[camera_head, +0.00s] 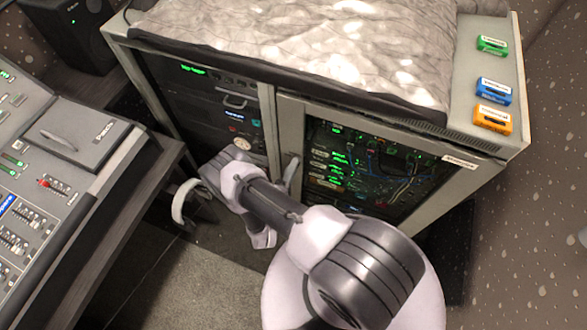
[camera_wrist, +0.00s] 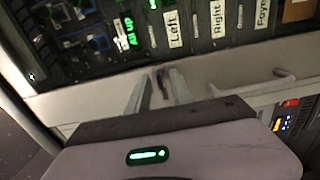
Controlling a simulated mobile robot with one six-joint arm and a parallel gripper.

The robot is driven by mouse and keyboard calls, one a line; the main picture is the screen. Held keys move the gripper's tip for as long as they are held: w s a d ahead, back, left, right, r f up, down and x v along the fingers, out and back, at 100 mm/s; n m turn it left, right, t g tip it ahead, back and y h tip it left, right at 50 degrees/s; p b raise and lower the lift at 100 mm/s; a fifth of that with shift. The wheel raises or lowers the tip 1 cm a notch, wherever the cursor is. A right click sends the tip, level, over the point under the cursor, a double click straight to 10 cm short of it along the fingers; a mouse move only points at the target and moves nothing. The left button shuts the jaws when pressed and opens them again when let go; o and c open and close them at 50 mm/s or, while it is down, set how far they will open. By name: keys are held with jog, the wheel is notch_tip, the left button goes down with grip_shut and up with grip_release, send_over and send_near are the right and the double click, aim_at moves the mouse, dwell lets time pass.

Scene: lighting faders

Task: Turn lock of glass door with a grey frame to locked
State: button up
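The glass door (camera_head: 375,165) with a grey frame is on the right side of the equipment cabinet and appears shut, with green-lit gear behind the glass. In the wrist view its grey frame (camera_wrist: 225,88) runs across the middle. A small dark lock lever (camera_wrist: 162,82) stands on this frame. My gripper (camera_wrist: 159,92) is open, with one finger on each side of the lever. The lever looks closer to the right finger; I cannot tell whether they touch.
A door handle (camera_wrist: 284,80) sits on the frame to the right of the lock in the wrist view. The cabinet's left section (camera_head: 215,105) holds dark rack units. A mixing desk (camera_head: 50,190) stands at the left. Green, blue (camera_head: 494,91) and orange boxes lie on the cabinet top.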

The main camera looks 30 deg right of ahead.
jog(key=shift+d, duration=0.1)
grip_shut()
jog(key=shift+n, duration=0.3)
jog(key=n+b, duration=0.4)
jog(key=n, duration=1.3)
dwell(0.3)
jog(key=shift+n, duration=0.3)
